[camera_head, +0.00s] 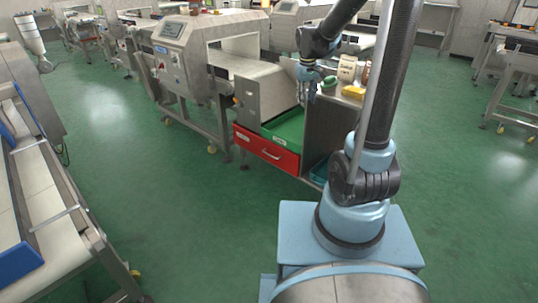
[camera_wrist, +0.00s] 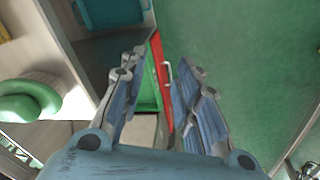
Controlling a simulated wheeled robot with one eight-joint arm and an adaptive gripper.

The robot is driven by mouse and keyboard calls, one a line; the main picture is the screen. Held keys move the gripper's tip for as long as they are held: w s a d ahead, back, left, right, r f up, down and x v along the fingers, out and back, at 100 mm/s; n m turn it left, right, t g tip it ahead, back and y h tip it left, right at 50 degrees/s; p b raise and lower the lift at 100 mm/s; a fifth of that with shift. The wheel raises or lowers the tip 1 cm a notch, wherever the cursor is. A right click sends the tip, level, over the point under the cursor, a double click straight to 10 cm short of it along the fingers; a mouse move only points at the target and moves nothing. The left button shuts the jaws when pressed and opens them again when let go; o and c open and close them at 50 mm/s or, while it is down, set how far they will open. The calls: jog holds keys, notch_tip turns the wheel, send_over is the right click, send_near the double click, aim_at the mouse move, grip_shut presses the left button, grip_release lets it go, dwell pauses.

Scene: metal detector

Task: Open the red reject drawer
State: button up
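The red drawer front (camera_head: 262,151) is low on the machine's near side in the head view, with a pale bar handle (camera_head: 271,155) near its middle. A green surface (camera_head: 288,127) shows just above and behind the front. I cannot tell whether the drawer is pulled out at all. My gripper (camera_head: 308,82) hangs above and right of the drawer, apart from it. In the wrist view my gripper (camera_wrist: 162,62) has its blue fingers spread with nothing held. Between them, farther off, show the red front (camera_wrist: 157,55) and the handle (camera_wrist: 167,74).
A grey cabinet wall (camera_head: 329,136) stands right of the drawer. A green ring-shaped item (camera_head: 329,83), tape-like rolls (camera_head: 347,68) and a yellow item (camera_head: 353,92) are on top. A teal bin (camera_wrist: 108,12) shows in the wrist view. Green floor before the drawer is clear.

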jog(key=w+a+f+n, duration=0.2)
jog(key=w+a+f, duration=0.8)
jog(key=w, duration=0.3)
jog(key=n, duration=0.3)
send_near(269, 152)
jog(key=s+f, duration=0.3)
jog(key=f, duration=0.3)
jog(key=shift+s+d+h, duration=0.2)
jog(key=shift+s+h, duration=0.2)
jog(key=shift+r, duration=0.1)
grip_shut()
jog(key=shift+d, duration=0.15)
jog(key=shift+s, duration=0.15)
